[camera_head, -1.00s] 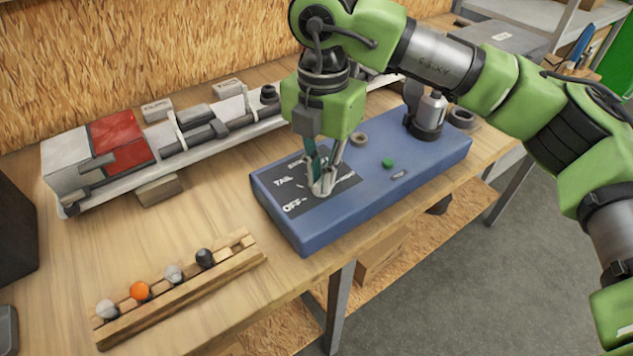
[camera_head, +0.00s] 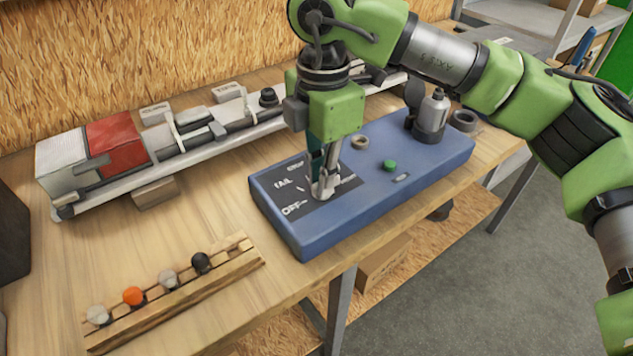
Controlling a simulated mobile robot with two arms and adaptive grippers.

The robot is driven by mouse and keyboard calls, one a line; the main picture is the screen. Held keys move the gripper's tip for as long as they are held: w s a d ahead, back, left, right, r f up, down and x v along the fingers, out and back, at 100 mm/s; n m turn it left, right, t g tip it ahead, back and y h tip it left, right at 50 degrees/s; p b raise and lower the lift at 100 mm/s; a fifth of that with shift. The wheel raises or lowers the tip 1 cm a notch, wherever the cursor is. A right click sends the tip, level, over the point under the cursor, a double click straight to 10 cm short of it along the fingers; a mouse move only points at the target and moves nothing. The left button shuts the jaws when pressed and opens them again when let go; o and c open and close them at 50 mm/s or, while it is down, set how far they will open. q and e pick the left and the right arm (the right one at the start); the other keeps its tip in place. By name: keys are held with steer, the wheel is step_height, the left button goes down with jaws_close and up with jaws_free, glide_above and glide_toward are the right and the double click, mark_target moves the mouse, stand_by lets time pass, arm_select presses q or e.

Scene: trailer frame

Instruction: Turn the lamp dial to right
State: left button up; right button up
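The blue control box (camera_head: 345,219) sits on the wooden workbench, with a dark label panel (camera_head: 290,188) on its left part reading "TAIL" and "OFF". My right gripper (camera_head: 322,192) points down onto this panel, its fingertips close together at the place of the lamp dial. The dial itself is hidden by the fingers, so I cannot tell its angle or whether it is held between them. My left gripper is not in view.
A green button (camera_head: 390,166), a ring (camera_head: 360,143) and a grey cylinder part (camera_head: 431,115) are on the box. A wooden rack (camera_head: 180,303) with several coloured knobs lies at front left. A trailer frame assembly (camera_head: 120,150) lies along the back.

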steer(key=o, duration=0.5)
steer(key=shift+f, duration=0.1)
steer(key=shift+r+p, duration=1.3)
steer(key=shift+r, duration=0.9)
steer(key=shift+r+p, duration=0.5)
steer(key=shift+r, duration=0.4)
